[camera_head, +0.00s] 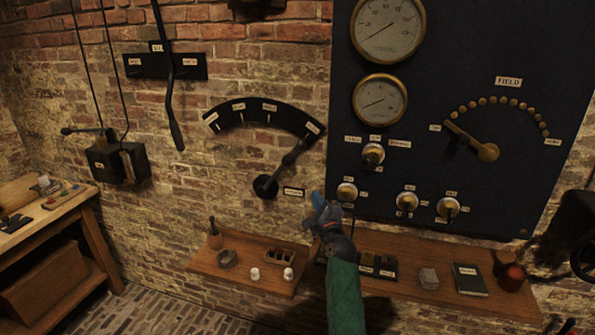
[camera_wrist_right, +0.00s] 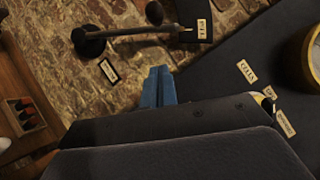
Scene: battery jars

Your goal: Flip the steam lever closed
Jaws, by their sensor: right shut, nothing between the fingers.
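A dark lever (camera_head: 290,162) is mounted on the brick wall, left of the dark panel. It tilts up and right from its round pivot (camera_head: 265,187), its tip at the right end of a black arc plate (camera_head: 262,112) with several labels. The label by its pivot is too small to read. In the right wrist view the lever (camera_wrist_right: 130,37) runs from the pivot at left to a label that seems to read FULL. My right gripper (camera_head: 320,207) is shut and empty, below and right of the lever, apart from it. Its blue fingers (camera_wrist_right: 158,85) show in the wrist view. My left gripper is out of view.
The dark panel (camera_head: 480,210) with gauges, knobs and a FIELD dial is at right. Below are wooden shelves (camera_head: 235,272) with small jars and a notebook (camera_head: 469,280). A long black lever (camera_head: 170,90) hangs at upper left. The wall left of the pivot is clear.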

